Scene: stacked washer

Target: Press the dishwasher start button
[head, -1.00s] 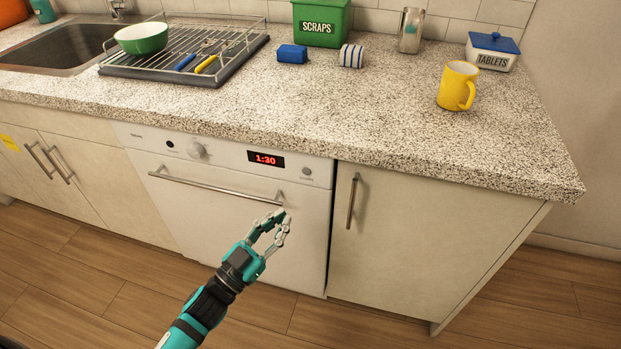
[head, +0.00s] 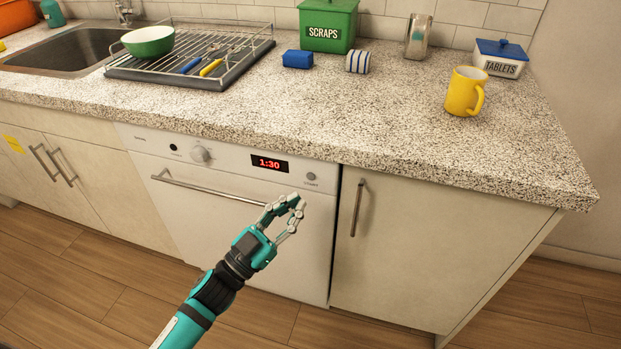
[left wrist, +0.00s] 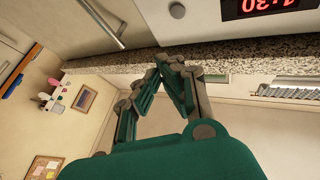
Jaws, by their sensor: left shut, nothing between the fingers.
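The white dishwasher (head: 225,225) is built in under the counter, with its door closed. Its start button (head: 311,176) is a small round grey button at the right end of the control panel, right of the red 1:30 display (head: 269,163). A round grey button (left wrist: 177,10) and the display (left wrist: 270,6) also show at the top of the left wrist view. My left gripper (head: 299,202) is shut and empty, in front of the door, just below the start button in the picture and apart from it. Its fingertips (left wrist: 166,62) meet in the left wrist view. My right gripper is not in view.
A bar handle (head: 205,188) crosses the door below the panel. The granite countertop (head: 400,130) overhangs the panel. A yellow mug (head: 464,92) stands on the counter at the right. A cabinet handle (head: 357,208) is right of the dishwasher.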

